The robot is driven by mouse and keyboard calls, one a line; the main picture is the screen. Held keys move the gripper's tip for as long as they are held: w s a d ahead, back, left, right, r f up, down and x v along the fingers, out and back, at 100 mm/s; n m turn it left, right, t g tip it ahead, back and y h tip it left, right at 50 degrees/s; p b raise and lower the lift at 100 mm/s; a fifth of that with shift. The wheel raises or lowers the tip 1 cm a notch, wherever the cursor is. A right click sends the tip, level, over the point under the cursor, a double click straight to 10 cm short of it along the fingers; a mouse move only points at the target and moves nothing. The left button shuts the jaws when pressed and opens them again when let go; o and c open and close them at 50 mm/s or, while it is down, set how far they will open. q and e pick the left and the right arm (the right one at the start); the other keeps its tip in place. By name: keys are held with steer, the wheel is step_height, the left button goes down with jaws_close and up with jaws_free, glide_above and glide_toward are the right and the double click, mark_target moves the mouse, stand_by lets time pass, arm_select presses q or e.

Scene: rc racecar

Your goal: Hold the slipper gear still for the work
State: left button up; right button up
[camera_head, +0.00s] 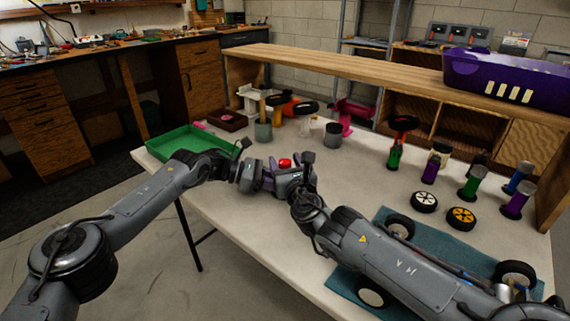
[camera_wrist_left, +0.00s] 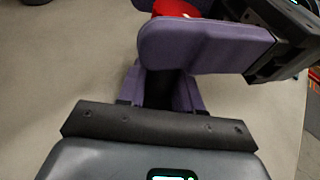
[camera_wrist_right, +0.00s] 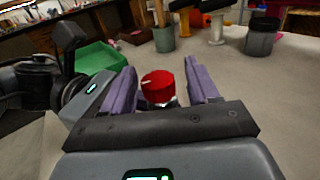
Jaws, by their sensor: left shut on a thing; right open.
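The slipper gear appears to be the small red round piece (camera_head: 285,163), raised above the table's near left part. It also shows in the right wrist view (camera_wrist_right: 157,87), with a pale mark and a grey-white part below. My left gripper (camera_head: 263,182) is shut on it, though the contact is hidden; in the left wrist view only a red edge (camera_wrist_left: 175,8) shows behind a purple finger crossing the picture. My right gripper (camera_head: 284,172) is open, with one purple finger on each side of the red piece in its wrist view. Whether these fingers touch it is unclear.
A green tray (camera_head: 176,143) lies at the table's left edge. A grey cup (camera_head: 332,134) and other parts stand behind the grippers. Coloured cylinders and two loose wheels (camera_head: 424,202) are to the right. The car with wheels (camera_head: 371,297) sits on a blue mat under my right arm.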

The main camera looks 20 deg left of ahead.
steer(key=shift+s, duration=0.1)
steer(key=shift+v, duration=5.9)
